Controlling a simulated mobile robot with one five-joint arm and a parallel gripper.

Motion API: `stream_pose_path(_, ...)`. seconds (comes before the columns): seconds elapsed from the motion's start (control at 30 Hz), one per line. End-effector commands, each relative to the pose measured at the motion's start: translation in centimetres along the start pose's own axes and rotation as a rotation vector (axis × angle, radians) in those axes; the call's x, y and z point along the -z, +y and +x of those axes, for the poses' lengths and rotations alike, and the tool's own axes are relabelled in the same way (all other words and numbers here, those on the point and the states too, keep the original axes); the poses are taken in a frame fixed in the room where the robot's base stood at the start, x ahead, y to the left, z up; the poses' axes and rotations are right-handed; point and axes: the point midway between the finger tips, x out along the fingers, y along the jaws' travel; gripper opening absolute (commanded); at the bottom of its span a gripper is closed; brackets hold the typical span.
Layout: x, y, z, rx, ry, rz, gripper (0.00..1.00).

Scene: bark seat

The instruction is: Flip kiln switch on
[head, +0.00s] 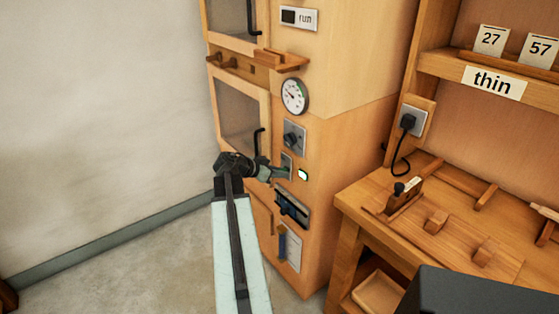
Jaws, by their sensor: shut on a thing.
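The kiln (355,75) is a tall wooden cabinet with doors and a front control panel. The kiln switch (287,163) is on a small grey plate below a round-knob plate. My gripper (277,172) reaches the switch plate from the left and is shut on the switch. The fingers and wrist hide most of the switch lever, so its exact position is hard to tell. A small lamp (303,175) just right of the switch glows pale green-white.
Above the switch are a knob (291,139) and a round dial (294,96). A dark slider plate (291,208) sits below. A workbench (350,203) with a hand plane (403,197) stands right. Floor at left is clear.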

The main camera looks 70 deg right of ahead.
Motion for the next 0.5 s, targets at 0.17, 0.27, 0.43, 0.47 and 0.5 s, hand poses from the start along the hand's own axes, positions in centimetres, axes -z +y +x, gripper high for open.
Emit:
stream_pose_path(0.17,1.44,-0.06,-0.62,-0.001,-0.152,0.002,0.0)
stream_pose_path(0.27,1.55,-0.04,-0.59,-0.002,-0.227,0.002,0.0)
stream_pose_path(0.43,1.64,-0.03,-0.51,-0.001,-0.33,0.003,0.0)
stream_pose_path(0.47,1.64,-0.03,-0.51,-0.001,-0.344,0.002,0.0)
stream_pose_path(0.5,1.65,-0.02,-0.5,-0.001,-0.362,0.001,0.0)
